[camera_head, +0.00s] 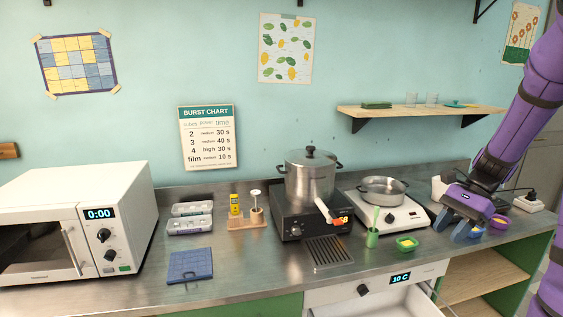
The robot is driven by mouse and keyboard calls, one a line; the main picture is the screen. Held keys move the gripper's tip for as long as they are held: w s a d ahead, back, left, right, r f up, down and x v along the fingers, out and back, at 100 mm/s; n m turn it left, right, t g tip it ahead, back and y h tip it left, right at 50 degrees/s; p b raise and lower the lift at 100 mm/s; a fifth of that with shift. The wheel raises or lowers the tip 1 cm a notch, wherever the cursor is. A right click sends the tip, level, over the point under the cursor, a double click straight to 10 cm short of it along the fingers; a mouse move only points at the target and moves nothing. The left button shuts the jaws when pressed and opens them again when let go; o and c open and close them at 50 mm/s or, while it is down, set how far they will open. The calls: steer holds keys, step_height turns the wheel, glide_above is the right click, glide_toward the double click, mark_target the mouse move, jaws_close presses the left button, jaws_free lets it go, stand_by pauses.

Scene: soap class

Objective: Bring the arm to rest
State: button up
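My purple arm comes in from the upper right. My gripper (468,232) points down over the right end of the counter (265,262). Its two blue-grey fingers stand apart, and I see nothing held between them. Its tips are close to the counter top; whether they touch it I cannot tell. A purple dish (499,222) with something yellow in it is just to the right of the gripper. My gripper partly hides a white item (438,190) behind it.
A hot plate (392,215) with a pan (383,190) stands left of my gripper. A tall lidded pot (310,180) sits on a black heater. A green dish (406,244) and green cup (372,238) are in front. A drawer (380,300) stands open below. A shelf (420,112) overhangs the counter.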

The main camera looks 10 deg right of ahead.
steer(key=s+a+r+n+t+h, duration=0.6)
steer(key=s+a+r+n+h, duration=0.1)
steer(key=s+a+r+n, duration=0.8)
steer(key=a+r+n, duration=0.1)
steer(key=a, duration=0.1)
steer(key=shift+a+r+t, duration=0.15)
steer(key=shift+a+t, duration=0.25)
